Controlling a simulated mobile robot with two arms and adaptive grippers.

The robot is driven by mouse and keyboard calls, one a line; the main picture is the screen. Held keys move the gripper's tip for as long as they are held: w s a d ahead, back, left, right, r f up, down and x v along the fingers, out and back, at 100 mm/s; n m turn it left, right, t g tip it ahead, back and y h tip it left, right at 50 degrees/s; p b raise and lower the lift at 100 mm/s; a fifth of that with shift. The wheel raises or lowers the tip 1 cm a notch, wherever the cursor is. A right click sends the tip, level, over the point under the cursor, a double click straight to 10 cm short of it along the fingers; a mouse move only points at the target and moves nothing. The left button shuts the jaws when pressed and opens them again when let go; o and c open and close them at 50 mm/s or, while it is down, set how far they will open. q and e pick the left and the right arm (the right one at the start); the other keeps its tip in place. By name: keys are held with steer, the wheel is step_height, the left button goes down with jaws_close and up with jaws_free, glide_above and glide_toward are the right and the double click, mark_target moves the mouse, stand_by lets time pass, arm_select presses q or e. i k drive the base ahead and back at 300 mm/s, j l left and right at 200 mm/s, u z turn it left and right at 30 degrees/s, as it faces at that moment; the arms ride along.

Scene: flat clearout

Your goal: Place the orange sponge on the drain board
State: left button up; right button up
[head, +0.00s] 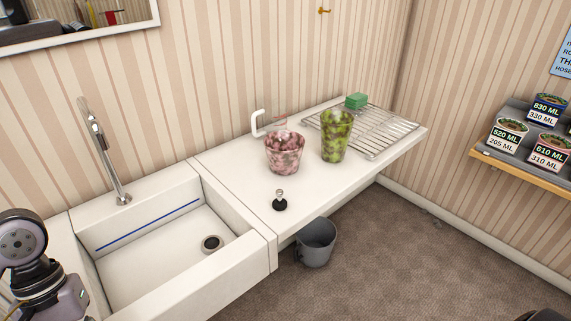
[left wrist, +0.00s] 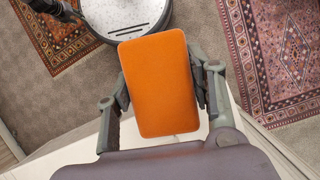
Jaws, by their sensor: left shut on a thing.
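The orange sponge (left wrist: 160,85) fills the middle of the left wrist view, between the two fingers of my left gripper (left wrist: 162,92). The gripper is shut on it. In the head view my left arm shows at the lower left edge, but its fingers and the sponge are out of the picture. The drain board, a wire rack (head: 372,134), lies at the far right end of the white counter. A green sponge (head: 356,101) sits at its back edge. My right gripper is not in view.
A pink mottled pot (head: 285,153) and a green mottled vase (head: 335,136) stand on the counter left of the rack. A black stopper (head: 280,201) lies in front. The sink (head: 172,250) and tap (head: 105,155) are at left. A grey bucket (head: 316,243) stands below the counter.

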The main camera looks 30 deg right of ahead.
mark_target(256, 158)
steer(key=i+l, duration=0.15)
steer(key=l, duration=0.2)
steer(key=i+l, duration=0.1)
steer(key=l, duration=0.25)
steer(key=i+l+u, duration=0.1)
steer(key=l, duration=0.25)
steer(key=i+l, duration=0.15)
steer(key=l, duration=0.2)
steer(key=i+l, duration=0.1)
steer(key=l, duration=0.3)
steer(key=i+l, duration=0.2)
steer(key=i, duration=0.4)
